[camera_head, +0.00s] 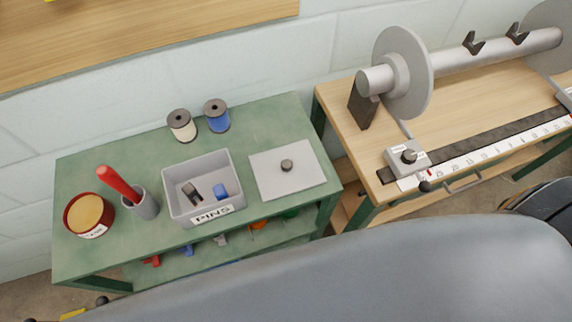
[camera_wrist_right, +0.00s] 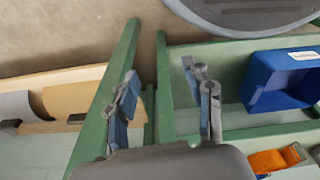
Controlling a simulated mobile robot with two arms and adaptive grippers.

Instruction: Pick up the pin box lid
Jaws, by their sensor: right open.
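The pin box lid (camera_head: 305,181) is a flat light-grey plate with a dark round knob (camera_head: 287,165). It lies flat on the right part of the green table, beside the grey pin box (camera_head: 178,208). The box is uncovered, labelled PINS, and holds a dark piece and a blue piece. My right gripper (camera_wrist_right: 160,80) shows only in its wrist view, open, with nothing between its fingers. Green frame bars and floor show behind it. The lid is not in that wrist view. My left gripper is in neither view.
On the green table (camera_head: 258,130) stand two thread spools (camera_head: 181,126), a cup with a red-handled tool (camera_head: 143,204) and a round red tin (camera_head: 90,215). A wooden bench with a roller (camera_head: 400,75) stands right. The wrist view shows a blue bin (camera_wrist_right: 262,80) and an orange piece (camera_wrist_right: 268,161).

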